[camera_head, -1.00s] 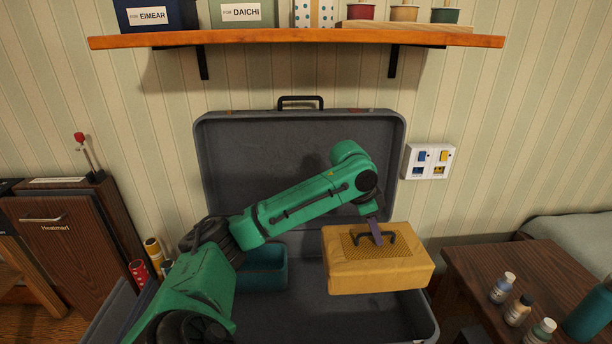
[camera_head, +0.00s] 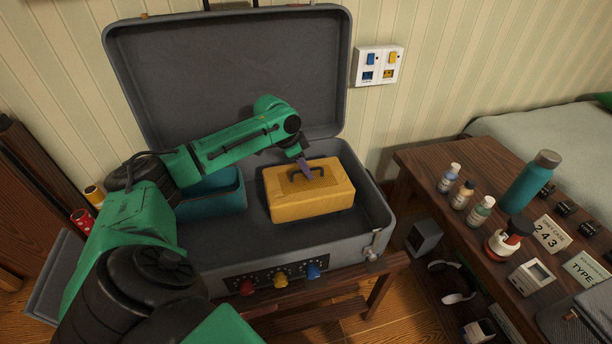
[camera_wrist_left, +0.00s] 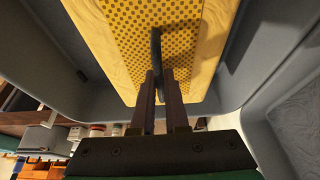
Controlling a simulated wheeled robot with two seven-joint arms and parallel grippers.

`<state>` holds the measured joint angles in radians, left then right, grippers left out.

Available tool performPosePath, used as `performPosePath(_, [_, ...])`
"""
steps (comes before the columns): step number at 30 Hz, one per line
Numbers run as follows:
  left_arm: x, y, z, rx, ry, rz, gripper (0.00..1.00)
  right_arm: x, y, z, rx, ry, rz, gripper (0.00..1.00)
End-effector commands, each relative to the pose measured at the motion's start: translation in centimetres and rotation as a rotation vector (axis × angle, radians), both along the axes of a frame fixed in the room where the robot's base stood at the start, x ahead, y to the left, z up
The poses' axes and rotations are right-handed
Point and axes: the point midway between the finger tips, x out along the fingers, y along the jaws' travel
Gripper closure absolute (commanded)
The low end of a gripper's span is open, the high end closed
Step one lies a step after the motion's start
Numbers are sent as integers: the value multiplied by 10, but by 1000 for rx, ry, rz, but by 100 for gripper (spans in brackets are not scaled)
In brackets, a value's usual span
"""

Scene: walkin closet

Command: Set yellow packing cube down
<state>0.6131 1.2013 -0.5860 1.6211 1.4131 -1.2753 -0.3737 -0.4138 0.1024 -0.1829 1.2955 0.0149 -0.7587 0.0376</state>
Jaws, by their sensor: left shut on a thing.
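The yellow packing cube (camera_head: 312,201) is inside the open grey suitcase (camera_head: 362,222), in the right part of its base. It looks level; I cannot tell whether its underside touches the suitcase floor. My left gripper (camera_head: 305,170) is shut on the cube's dark top handle. In the left wrist view the fingers (camera_wrist_left: 159,88) close around that handle, with the yellow mesh top (camera_wrist_left: 185,50) beyond. A teal packing cube (camera_head: 212,196) lies to the left in the suitcase, partly hidden by my left arm. My right gripper is not in view.
The suitcase lid (camera_head: 230,75) stands open behind. Red, yellow and blue knobs (camera_head: 281,281) sit on the suitcase's front. A wooden table (camera_head: 420,168) at the right holds small bottles (camera_head: 463,194) and a teal flask (camera_head: 530,182). Bare suitcase floor lies between the two cubes.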

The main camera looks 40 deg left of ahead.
Motion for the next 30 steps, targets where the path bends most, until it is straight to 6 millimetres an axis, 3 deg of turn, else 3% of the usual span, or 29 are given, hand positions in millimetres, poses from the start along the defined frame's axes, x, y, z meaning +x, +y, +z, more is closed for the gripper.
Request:
performPosePath(3, [1, 0, -22, -2, -2, 0, 100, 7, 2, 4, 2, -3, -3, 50])
performPosePath(10, [1, 0, -24, -1, -2, -1, 100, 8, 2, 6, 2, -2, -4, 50])
performPosePath(11, [0, -1, -26, -1, 2, -1, 77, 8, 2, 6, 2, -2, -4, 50])
performPosePath(12, [0, -1, -26, -1, 2, -1, 61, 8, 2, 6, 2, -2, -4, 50])
performPosePath(13, [0, -1, -26, -1, 2, -1, 58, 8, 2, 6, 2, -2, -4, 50])
performPosePath(23, [-1, 1, -22, 0, 0, 0, 58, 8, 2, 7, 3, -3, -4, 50])
performPosePath(26, [-5, 4, -8, 2, -2, 1, 58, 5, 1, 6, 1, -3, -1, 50])
performPosePath(30, [-16, 13, 27, 4, -2, 3, 58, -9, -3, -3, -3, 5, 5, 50])
